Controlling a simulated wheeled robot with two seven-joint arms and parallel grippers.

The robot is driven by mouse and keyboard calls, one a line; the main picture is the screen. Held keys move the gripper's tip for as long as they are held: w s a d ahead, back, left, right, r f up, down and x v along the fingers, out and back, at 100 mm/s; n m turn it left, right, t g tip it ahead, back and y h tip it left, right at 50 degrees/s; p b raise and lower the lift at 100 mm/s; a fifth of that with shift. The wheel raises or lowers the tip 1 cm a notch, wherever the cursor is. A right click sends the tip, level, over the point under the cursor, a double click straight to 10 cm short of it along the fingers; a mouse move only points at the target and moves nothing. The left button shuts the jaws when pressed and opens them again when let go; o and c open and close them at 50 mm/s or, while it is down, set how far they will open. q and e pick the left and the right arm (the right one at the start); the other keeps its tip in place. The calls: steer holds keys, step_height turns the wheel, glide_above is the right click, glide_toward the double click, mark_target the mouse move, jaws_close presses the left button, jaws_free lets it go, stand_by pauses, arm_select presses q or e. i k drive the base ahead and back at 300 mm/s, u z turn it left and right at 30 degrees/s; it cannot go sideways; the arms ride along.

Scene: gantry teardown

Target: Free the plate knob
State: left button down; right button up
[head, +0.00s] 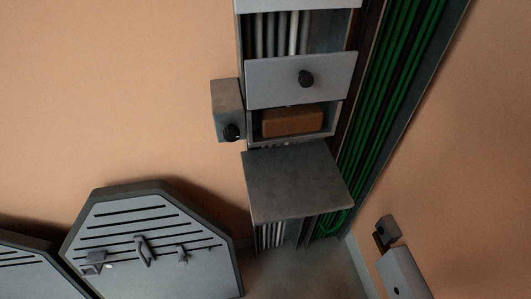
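A black round knob (306,79) sits near the middle of a light grey plate (270,80) at the upper centre of the head view. The plate lies across the front of a tall, narrow, open-fronted housing and looks slightly skewed against it. A second black knob (231,132) is on a small grey box (227,100) at the housing's left side. Neither of my grippers is in view, and nothing touches the plate knob.
Below the plate, a brown block (292,122) sits in an open recess. A dark grey square slab (297,184) juts out below that. Green cables (385,90) run along the right. A slotted grey octagonal panel (150,240) with small fittings stands lower left. Small grey boxes (402,275) are lower right.

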mark_target(231, 133)
steer(key=z, duration=2)
steer(key=k, duration=1.05)
steer(key=u, duration=1.85)
steer(key=i, duration=0.45)
steer(key=z, duration=0.1)
